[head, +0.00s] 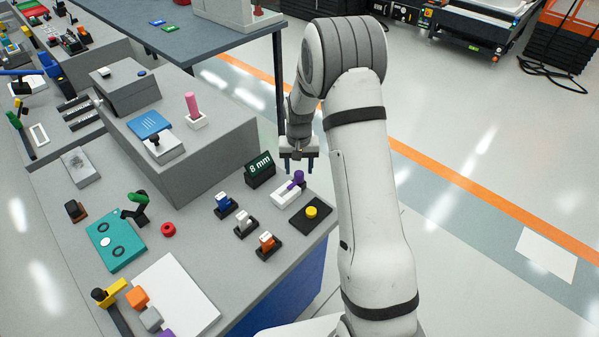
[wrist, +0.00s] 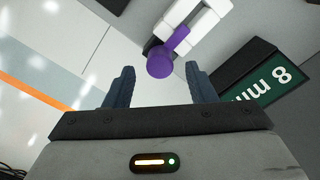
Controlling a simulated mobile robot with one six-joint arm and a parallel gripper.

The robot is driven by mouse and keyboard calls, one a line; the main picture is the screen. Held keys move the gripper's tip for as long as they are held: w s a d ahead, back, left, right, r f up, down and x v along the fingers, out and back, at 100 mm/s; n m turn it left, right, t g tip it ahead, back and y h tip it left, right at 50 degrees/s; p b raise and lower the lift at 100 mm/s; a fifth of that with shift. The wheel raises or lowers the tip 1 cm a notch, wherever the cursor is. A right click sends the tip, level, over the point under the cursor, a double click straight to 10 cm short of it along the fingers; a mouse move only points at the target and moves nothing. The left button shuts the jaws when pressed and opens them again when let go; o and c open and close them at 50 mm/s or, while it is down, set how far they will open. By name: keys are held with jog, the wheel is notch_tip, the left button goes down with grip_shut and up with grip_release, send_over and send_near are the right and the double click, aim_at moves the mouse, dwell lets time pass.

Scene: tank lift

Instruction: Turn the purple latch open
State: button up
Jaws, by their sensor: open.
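The purple latch (head: 298,178) stands on a white block (head: 287,194) near the bench's right edge. In the wrist view the purple latch (wrist: 168,57) shows as a round knob on a short arm, with the white block (wrist: 208,22) behind it. My gripper (head: 299,163) points down above the latch in the head view. In the wrist view my gripper (wrist: 160,82) is open, and the knob appears between and beyond the two fingertips. Nothing is held. I cannot tell the exact gap between the fingers and the knob.
A dark "8 mm" sign (head: 260,167) stands just left of the latch and shows close by the right finger in the wrist view (wrist: 262,82). A black plate with a yellow button (head: 311,212) lies in front.

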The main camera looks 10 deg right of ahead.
aim_at(299, 173)
jog(key=shift+f, duration=1.65)
jog(key=shift+c, duration=0.2)
jog(key=c, duration=0.9)
